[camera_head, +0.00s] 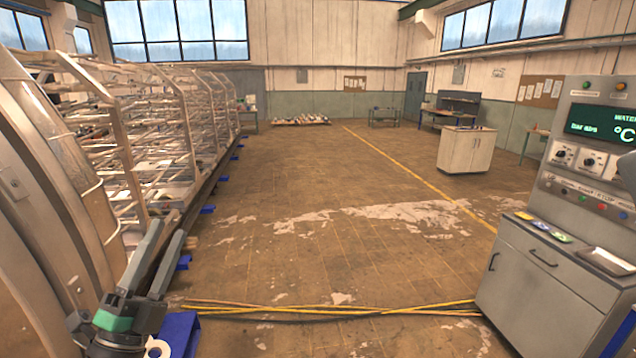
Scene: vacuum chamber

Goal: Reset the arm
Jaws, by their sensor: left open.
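My left gripper (158,254) shows at the lower left of the head view. It is dark grey with a green band at its base, and its two long fingers point up and stand apart. Nothing is between them. It is in front of the pale metal chamber wall (45,190) and its open rack frame (118,150).
A grey control cabinet (540,290) with a lit screen stands at the right. Yellow cables (330,309) lie across the floor in front. A white cabinet (466,150) and benches stand farther back. The middle of the floor (310,180) is clear.

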